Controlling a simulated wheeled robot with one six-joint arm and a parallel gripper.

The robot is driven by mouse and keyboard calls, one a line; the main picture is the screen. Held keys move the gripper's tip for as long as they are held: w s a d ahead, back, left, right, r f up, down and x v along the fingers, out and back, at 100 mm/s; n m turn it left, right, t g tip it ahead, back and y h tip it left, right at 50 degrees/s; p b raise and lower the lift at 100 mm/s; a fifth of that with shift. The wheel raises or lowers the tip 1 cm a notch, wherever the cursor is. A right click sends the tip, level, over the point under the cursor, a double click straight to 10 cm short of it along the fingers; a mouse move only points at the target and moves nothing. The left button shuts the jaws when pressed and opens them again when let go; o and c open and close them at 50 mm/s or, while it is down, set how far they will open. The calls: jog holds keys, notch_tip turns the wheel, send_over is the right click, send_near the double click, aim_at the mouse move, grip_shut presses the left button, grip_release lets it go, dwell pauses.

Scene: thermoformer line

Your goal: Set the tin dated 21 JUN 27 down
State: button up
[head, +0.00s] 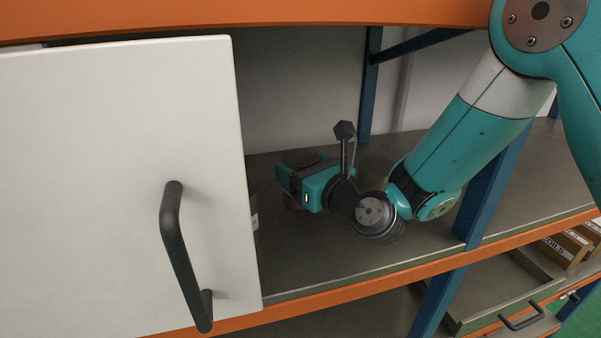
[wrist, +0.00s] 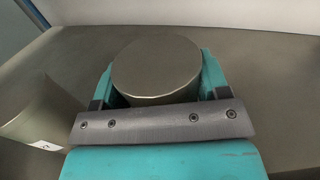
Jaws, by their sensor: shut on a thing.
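A round tin (wrist: 157,66) with a plain grey-olive top is between the fingers of my gripper (wrist: 158,88) in the wrist view. The gripper is shut on it. Its date label is not visible, and I cannot tell whether its base touches the shelf. In the head view my gripper (head: 296,183) is low over the shelf, just right of the white door's edge, and hides most of the tin. The shelf (head: 330,252) is dark grey with an orange front edge.
A second tin (wrist: 38,112) with a white label stands left of my gripper in the wrist view. The white door (head: 110,190) with a black handle (head: 178,250) covers the left side. A blue post (head: 490,185) stands at right.

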jog(key=o, duration=0.8)
jog(key=shift+f, duration=0.1)
jog(key=b+v, duration=0.8)
jog(key=v, duration=0.1)
jog(key=shift+s+d+f+b, duration=0.2)
jog(key=shift+f+b, duration=0.1)
jog(key=shift+b, duration=0.1)
jog(key=shift+s+r+b, duration=0.2)
jog(key=shift+s+b, duration=0.05)
jog(key=shift+b, duration=0.35)
jog(key=shift+s+y+b, duration=0.2)
jog(key=shift+y+b, duration=0.1)
jog(key=shift+b, duration=0.2)
jog(key=shift+s+d+r+b, duration=0.1)
jog(key=shift+s+d+b, duration=0.4)
jog(key=shift+b, duration=0.5)
jog(key=shift+d+r, duration=0.15)
jog(key=shift+d, duration=0.1)
